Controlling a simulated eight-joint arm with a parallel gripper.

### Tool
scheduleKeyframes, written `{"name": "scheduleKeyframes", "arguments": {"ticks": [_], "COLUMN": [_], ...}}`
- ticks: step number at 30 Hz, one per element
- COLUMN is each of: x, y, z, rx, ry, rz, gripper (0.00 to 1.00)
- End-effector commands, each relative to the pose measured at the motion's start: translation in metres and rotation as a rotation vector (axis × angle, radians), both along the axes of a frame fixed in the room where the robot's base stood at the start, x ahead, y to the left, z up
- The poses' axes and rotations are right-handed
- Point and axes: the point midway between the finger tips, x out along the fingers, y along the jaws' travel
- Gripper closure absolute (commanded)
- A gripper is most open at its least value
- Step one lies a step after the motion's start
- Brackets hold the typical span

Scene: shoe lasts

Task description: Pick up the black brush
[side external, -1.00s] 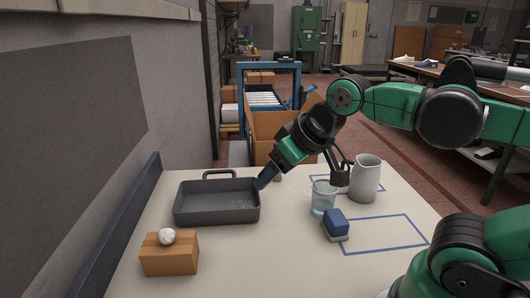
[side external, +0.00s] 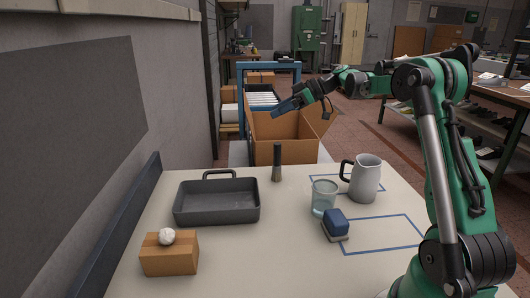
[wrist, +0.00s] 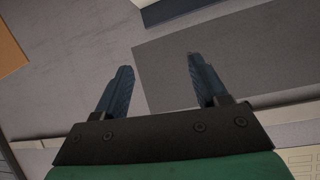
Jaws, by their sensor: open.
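The black brush (side external: 277,162) stands upright at the far edge of the table in the side view, with a dark handle on top and a greyer lower end. It is right of the grey tray. My gripper (side external: 280,110) is raised well above and beyond it, near the open cardboard box. In the wrist view my gripper (wrist: 160,72) has its two blue fingers apart with nothing between them. The brush does not show in the wrist view.
The cardboard box (side external: 284,152) stands behind the table.

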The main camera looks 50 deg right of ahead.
Motion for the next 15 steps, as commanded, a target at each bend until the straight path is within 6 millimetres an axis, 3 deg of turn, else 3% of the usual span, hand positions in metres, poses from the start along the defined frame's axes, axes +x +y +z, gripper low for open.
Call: {"name": "scheduleKeyframes", "arguments": {"ticks": [1,3,9,15], "x": [-0.002,-0.008,-0.006,-0.002], "y": [-0.023,-0.048,-0.041,-0.038], "z": [-0.007,-0.016,-0.092,-0.116], "rx": [-0.002,-0.014,-0.015,-0.016], "ry": [-0.069,-0.173,-0.171,-0.171], "rz": [0.007,0.028,0.038,0.038], "gripper": [0.34,0.34,0.34,0.34]}}
